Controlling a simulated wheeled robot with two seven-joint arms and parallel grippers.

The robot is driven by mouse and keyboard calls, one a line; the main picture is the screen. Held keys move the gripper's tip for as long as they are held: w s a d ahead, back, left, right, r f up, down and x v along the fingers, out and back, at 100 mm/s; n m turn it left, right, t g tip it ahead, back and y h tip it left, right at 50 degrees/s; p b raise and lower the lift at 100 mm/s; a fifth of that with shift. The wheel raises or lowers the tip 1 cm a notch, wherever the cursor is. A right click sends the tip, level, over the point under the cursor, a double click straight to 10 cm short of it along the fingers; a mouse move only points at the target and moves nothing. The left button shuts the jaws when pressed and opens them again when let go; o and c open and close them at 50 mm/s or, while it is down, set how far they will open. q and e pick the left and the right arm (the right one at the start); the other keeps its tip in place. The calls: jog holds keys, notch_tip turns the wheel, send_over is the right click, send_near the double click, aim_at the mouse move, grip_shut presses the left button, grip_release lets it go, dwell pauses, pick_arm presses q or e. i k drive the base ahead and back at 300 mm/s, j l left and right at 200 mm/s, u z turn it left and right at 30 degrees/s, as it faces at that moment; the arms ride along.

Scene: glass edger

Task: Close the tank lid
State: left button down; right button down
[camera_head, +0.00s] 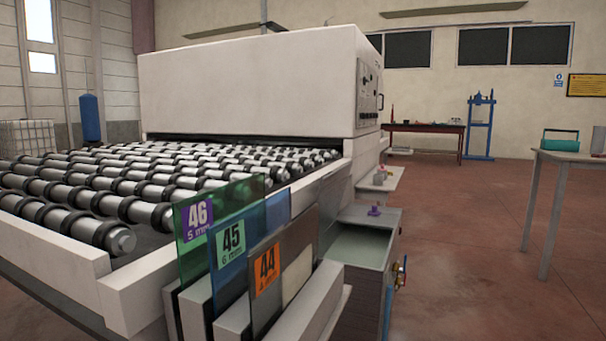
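The grey tank (358,283) stands at the right side of the edging machine, right of the glass rack. Its top shows a pale greenish inside (358,246) toward the front, so it looks at least partly open. A flat grey panel with a small purple knob (375,211) lies at the back of the tank top and seems to be the lid (354,214). A tap with blue and red parts (400,272) is on the tank's right side. The glass rack hides part of the tank's left. Neither of my grippers is in view.
Upright glass sheets numbered 46 (197,222), 45 (230,240) and 44 (267,270) stand in a rack in front. A small shelf (392,174) with small items juts out above the tank. A table (575,156) stands at right; the floor (460,250) between is clear.

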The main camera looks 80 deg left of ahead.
aim_at(332, 184)
jog(key=i+j+u, duration=0.15)
jog(key=i+u, duration=0.15)
jog(key=u, duration=0.15)
jog(key=i+u, duration=0.7)
jog(key=u, duration=0.2)
jog(key=i+l+u, duration=0.2)
jog(key=u, duration=0.25)
jog(key=i+j+u, duration=0.1)
jog(key=i+u, duration=0.3)
jog(key=i, duration=0.2)
jog(key=i+u, duration=0.45)
jog(key=i, duration=0.15)
